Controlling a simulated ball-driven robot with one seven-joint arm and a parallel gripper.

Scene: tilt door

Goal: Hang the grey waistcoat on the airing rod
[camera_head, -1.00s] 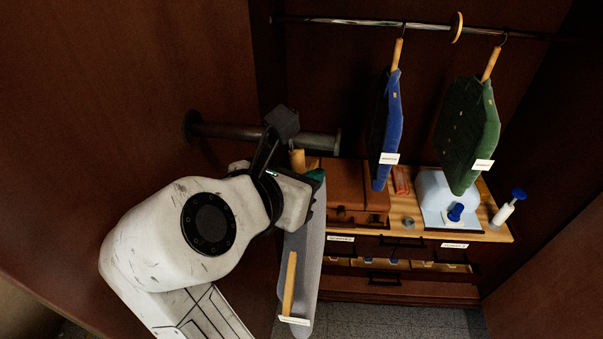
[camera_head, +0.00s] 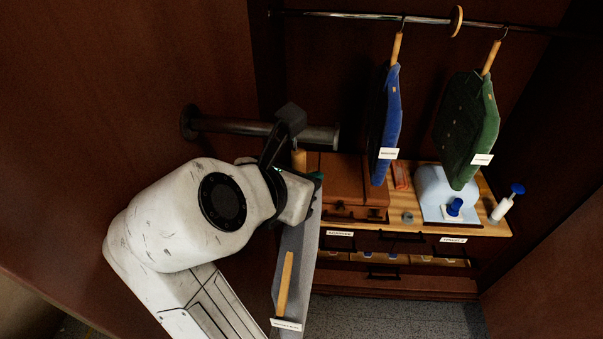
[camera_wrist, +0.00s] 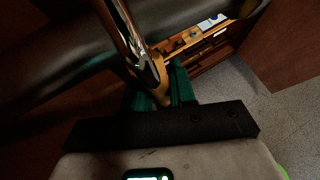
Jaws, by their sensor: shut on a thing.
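The grey waistcoat (camera_head: 297,245) hangs below my gripper (camera_head: 305,175) in the head view, with a wooden bar and a white tag on it. My gripper's green fingers (camera_wrist: 162,92) are shut on the wooden neck of its hanger (camera_wrist: 155,97). The shiny hook (camera_wrist: 132,38) rises above the fingers. The airing rod (camera_head: 228,126) is a short dark rod on the left wall. In the wrist view the rod (camera_wrist: 60,75) crosses behind the hook. I cannot tell whether they touch. My arm hides part of the rod's middle and the hook in the head view.
A top rail (camera_head: 350,17) carries a blue garment (camera_head: 385,125) and a green garment (camera_head: 467,130). A wooden shelf (camera_head: 405,215) below holds a brown case (camera_head: 350,185), a pale blue box (camera_head: 435,190) and a white bottle (camera_head: 503,208). Drawers sit under it.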

